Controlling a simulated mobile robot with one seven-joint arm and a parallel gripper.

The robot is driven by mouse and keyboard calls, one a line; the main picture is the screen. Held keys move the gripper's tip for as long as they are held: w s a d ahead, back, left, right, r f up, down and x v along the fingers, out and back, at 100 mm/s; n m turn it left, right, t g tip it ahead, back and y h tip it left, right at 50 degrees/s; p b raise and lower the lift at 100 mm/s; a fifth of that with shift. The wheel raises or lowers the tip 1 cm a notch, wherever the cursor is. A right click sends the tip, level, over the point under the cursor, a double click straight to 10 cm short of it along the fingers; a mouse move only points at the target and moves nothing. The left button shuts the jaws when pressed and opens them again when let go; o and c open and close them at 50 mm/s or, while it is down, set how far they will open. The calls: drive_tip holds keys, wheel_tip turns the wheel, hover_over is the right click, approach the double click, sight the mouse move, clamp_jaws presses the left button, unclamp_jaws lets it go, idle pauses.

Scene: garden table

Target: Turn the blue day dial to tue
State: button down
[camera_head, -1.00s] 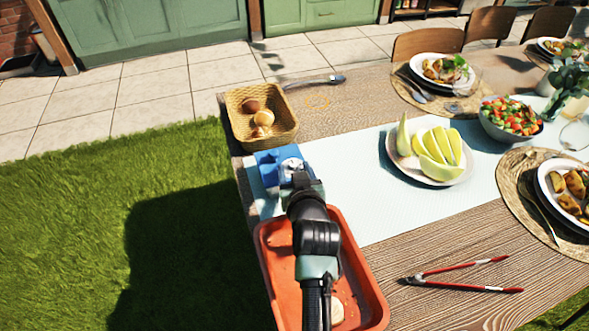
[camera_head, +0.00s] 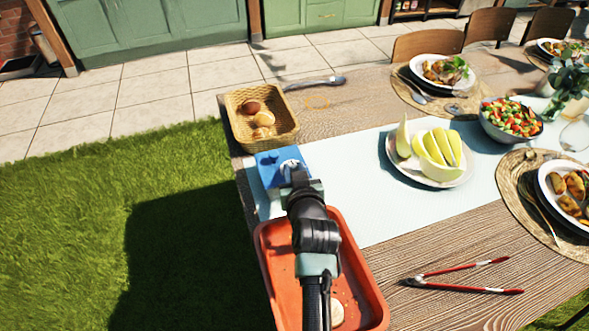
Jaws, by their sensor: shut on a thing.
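The blue day dial (camera_head: 267,162) lies near the table's left edge, between the wicker basket and the orange tray. A pale round part shows on its top, mostly covered by my gripper. My gripper (camera_head: 290,170) reaches over it from the front and is shut on the dial's knob. The fingertips and the day lettering are hidden or too small to read, so I cannot tell which day the dial points to.
A wicker basket (camera_head: 237,127) with bread rolls stands just behind the dial. An orange tray (camera_head: 268,262) lies under my arm. A plate of melon slices (camera_head: 403,166) is to the right, and red-handled tongs (camera_head: 460,287) lie at the front right. The pale runner between is clear.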

drive_tip(key=shift+a+r+m+h+p, duration=0.2)
drive_tip(key=shift+m+h+p, duration=0.3)
drive_tip(key=shift+p, duration=0.45)
drive_tip(key=shift+a+f+m+h, duration=0.3)
drive_tip(key=shift+m+h, duration=0.4)
drive_tip(key=shift+h, duration=0.2)
drive_tip(key=m+h+b, duration=0.1)
drive_tip(key=b, duration=0.1)
drive_tip(key=m+h+b, duration=0.1)
drive_tip(key=h+b, duration=0.1)
drive_tip(key=b, duration=0.1)
drive_tip(key=shift+w+a+f+m, duration=0.1)
drive_tip(key=shift+a+f+m, duration=0.1)
drive_tip(key=shift+m, duration=0.2)
drive_tip(key=m+h+b, duration=0.1)
drive_tip(key=m+g+h+b, duration=0.1)
drive_tip(key=b, duration=0.1)
drive_tip(key=shift+a+r, duration=0.1)
drive_tip(key=shift+r, duration=0.1)
drive_tip(key=shift+g+b, duration=0.3)
drive_tip(key=shift+b, duration=0.05)
drive_tip(key=c, duration=0.7)
unclamp_jaws()
drive_tip(key=shift+r, duration=0.1)
